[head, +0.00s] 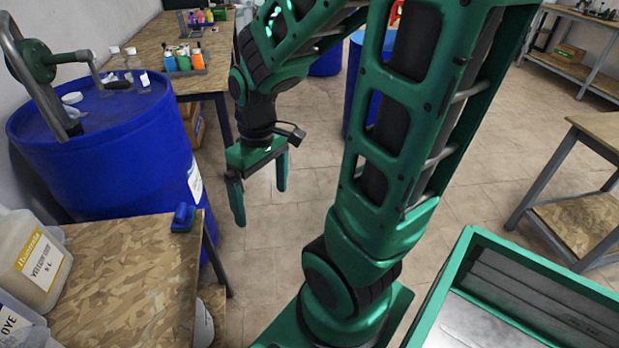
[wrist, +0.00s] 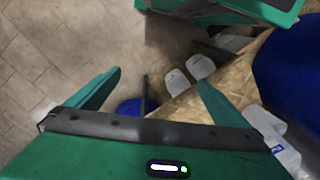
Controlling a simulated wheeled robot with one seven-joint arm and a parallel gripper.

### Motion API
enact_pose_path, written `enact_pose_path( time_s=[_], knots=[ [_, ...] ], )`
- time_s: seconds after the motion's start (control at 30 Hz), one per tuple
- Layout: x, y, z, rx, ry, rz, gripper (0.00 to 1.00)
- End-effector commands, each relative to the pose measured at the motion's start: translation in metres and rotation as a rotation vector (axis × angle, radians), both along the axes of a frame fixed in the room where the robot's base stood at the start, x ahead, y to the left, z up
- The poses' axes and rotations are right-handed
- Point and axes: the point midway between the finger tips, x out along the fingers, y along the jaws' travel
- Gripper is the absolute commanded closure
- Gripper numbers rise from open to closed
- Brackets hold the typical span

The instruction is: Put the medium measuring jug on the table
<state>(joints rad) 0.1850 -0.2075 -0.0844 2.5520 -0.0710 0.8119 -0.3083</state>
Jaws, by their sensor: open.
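My gripper (head: 260,204) hangs open and empty over bare floor, right of the blue drum and clear of the table. In the wrist view, its two fingers stand wide apart with nothing between them (wrist: 155,100). A chipboard-topped table (head: 120,285) is at the lower left. Small clear containers (head: 140,80) stand on the blue drum (head: 120,150), behind the table. They may include measuring jugs, but they are too small to tell which is the medium one. The wrist view shows part of a chipboard top (wrist: 232,78) beyond the fingers.
A large labelled canister (head: 38,262) and a small blue item (head: 183,218) are on the near table. A hand pump (head: 35,62) rises from the drum. Bottles (head: 184,58) stand on the back table. A green-rimmed bin (head: 455,275) is lower right. The middle floor is free.

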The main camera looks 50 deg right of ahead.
Motion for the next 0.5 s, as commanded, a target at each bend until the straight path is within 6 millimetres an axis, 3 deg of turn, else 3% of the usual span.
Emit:
enact_pose_path(
  time_s=[0.1, 0.3, 0.5],
  knots=[
    [-0.032, -0.022, 0.026, -0.044, 0.002, -0.22, 0.0],
    [-0.077, -0.042, 0.052, -0.069, 0.013, -0.521, 0.0],
    [-0.095, -0.056, 0.06, -0.07, 0.021, -0.642, 0.0]
  ],
)
